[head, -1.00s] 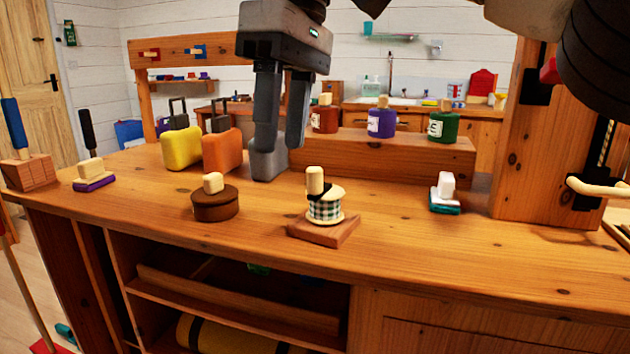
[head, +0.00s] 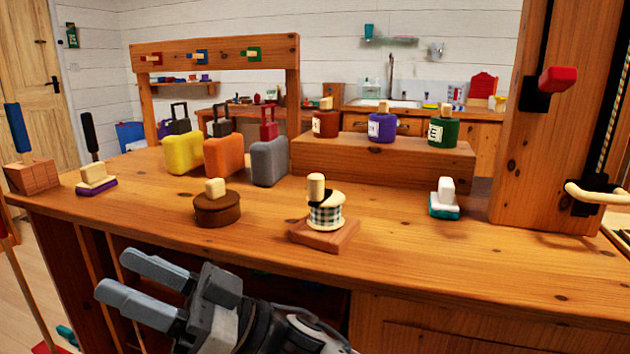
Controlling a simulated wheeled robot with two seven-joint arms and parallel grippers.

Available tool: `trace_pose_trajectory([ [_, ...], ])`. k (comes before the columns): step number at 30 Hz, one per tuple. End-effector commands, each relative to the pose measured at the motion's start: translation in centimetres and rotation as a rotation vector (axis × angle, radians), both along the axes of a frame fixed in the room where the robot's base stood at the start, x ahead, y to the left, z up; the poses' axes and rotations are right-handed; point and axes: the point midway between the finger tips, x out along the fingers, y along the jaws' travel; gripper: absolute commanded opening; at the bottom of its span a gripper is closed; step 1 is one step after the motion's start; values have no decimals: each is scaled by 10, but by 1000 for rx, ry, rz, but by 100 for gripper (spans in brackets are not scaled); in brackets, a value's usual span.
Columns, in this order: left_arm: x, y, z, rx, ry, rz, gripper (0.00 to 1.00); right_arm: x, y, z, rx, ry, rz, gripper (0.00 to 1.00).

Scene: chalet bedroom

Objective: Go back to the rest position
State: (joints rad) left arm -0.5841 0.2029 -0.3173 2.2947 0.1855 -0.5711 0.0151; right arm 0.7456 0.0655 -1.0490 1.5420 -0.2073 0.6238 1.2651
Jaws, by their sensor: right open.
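My right gripper (head: 136,291) is low in the head view, in front of the table's front edge and below the tabletop. Its two grey fingers point left and stand apart, with nothing between them. My left gripper is not in view. The wooden table (head: 420,250) spreads across the middle of the view, with the gripper in front of its open shelf. A grey suitcase (head: 269,163), an orange suitcase (head: 223,156) and a yellow suitcase (head: 183,153) stand upright in a row on the table, all clear of the gripper.
A brown round box (head: 218,211) and a checked jar on a wooden base (head: 325,236) stand near the front edge. A brush (head: 444,199) is to the right. Red, purple (head: 382,128) and green jars stand on a raised block (head: 400,160). A wooden post (head: 545,150) rises at right.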

Motion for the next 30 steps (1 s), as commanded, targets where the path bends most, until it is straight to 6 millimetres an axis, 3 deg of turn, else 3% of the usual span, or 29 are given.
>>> trace_pose_trajectory([
  [6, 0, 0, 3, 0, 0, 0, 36, 46, -76, -59, 17, 225, -550, 45],
  [11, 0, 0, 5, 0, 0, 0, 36, 52, -145, -133, -194, 354, -891, 45],
  [15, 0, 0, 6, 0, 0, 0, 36, 32, -199, -192, -445, 423, -1069, 45],
  [18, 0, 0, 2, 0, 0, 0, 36, 10, -227, -230, -613, 475, -1120, 45],
  [24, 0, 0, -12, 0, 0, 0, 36, -41, -262, -291, -882, 614, -1097, 45],
  [26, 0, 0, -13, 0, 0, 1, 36, -58, -270, -303, -954, 652, -1075, 45],
  [27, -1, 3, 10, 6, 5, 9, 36, -53, -270, -278, -945, 645, -1087, 45],
  [30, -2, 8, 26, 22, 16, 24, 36, -53, -275, -260, -957, 653, -1104, 45],
])
